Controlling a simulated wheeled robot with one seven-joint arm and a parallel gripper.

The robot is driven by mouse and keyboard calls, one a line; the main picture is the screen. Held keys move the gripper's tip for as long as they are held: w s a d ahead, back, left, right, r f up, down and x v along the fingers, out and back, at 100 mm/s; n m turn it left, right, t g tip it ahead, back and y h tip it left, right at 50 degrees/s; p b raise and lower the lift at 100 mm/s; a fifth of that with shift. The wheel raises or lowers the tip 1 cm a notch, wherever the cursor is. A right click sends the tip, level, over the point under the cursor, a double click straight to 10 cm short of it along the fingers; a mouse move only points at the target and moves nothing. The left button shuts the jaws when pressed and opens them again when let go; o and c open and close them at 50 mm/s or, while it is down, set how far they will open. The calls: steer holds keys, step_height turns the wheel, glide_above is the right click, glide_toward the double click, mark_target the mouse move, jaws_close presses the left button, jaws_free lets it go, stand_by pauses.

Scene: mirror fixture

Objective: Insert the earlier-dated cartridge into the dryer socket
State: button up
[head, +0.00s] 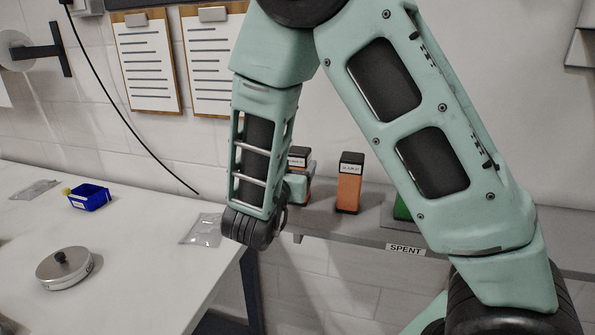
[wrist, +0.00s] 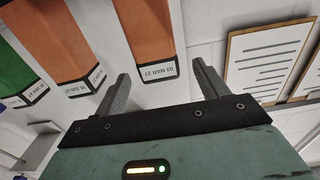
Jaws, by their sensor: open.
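My gripper (wrist: 161,68) is open. In the wrist view an orange cartridge (wrist: 146,30) with a black-and-white end label reading "03 MAR 27" shows between its fingers; I cannot tell whether they reach around it. A second orange cartridge (wrist: 64,42) with a June label, its day hard to read, is to the left. In the head view the second cartridge (head: 349,190) stands upright on the shelf, and the first cartridge (head: 299,158) is partly hidden by my arm. My fingertips are hidden there. I cannot make out a dryer socket in either view.
A green cartridge (wrist: 14,75) stands beside the orange ones. The grey shelf (head: 325,224) has a "SPENT" label (head: 405,250). A white table (head: 140,285) at left holds a blue bin (head: 89,197), a round metal lidded tin (head: 64,268) and clear bags. Clipboards (head: 148,62) hang on the wall.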

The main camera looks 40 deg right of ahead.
mark_target(300, 153)
steer(key=shift+x, duration=0.95)
steer(key=p+x, duration=0.3)
steer(key=x, duration=0.1)
steer(key=shift+w+d+r, duration=0.15)
steer(key=shift+d, duration=0.2)
steer(key=shift+w+d, duration=0.2)
steer(key=shift+d, duration=0.05)
steer(key=shift+c, duration=0.3)
steer(key=c, duration=1.4)
